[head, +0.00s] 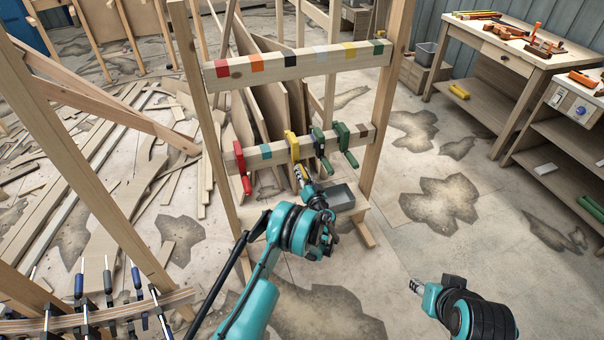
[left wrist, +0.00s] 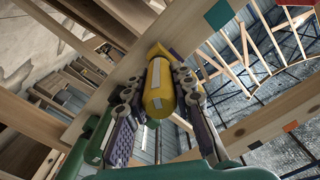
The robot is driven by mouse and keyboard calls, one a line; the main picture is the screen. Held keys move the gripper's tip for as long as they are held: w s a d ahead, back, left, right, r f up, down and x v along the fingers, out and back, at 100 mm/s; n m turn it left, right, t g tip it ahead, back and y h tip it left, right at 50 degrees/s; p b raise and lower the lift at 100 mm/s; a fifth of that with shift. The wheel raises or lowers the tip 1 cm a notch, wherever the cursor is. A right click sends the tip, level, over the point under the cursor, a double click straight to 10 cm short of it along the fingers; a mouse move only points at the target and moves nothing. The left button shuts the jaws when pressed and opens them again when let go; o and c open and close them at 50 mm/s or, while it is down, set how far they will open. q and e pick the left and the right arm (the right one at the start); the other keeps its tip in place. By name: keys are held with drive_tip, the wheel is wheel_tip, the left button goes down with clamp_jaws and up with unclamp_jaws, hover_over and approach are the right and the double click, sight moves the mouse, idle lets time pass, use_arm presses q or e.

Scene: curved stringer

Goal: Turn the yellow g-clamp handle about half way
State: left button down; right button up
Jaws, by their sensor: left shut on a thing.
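The yellow g-clamp (head: 292,146) hangs on the lower rail of the wooden rack in the head view. Its yellow handle (left wrist: 159,90) fills the middle of the left wrist view. My left gripper (head: 301,174) reaches up to it from below. In the left wrist view its two fingers (left wrist: 160,112) lie on either side of the handle and are shut on it. The fingers hide part of the handle's sides. My right gripper (head: 416,287) is low at the right of the head view, away from the rack; its finger opening is too small to make out.
On the same rail (head: 272,153) hang a red clamp (head: 243,165) to the left and green clamps (head: 320,150) close on the right. A workbench (head: 510,55) with tools stands at the right. Wood scraps (head: 110,165) litter the left floor. The floor right of the rack is clear.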

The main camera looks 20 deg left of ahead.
sight(306, 180)
use_arm(q)
drive_tip(key=m, duration=0.5)
drive_tip(key=shift+f+m, duration=0.1)
drive_tip(key=shift+m, duration=0.2)
drive_tip(key=m, duration=0.5)
drive_tip(key=shift+d, duration=0.1)
drive_tip(key=shift+m, duration=0.3)
drive_tip(key=c, duration=1.3)
unclamp_jaws()
drive_tip(key=v, duration=0.7)
drive_tip(key=shift+s+d, duration=0.15)
drive_tip(key=shift+s, duration=0.05)
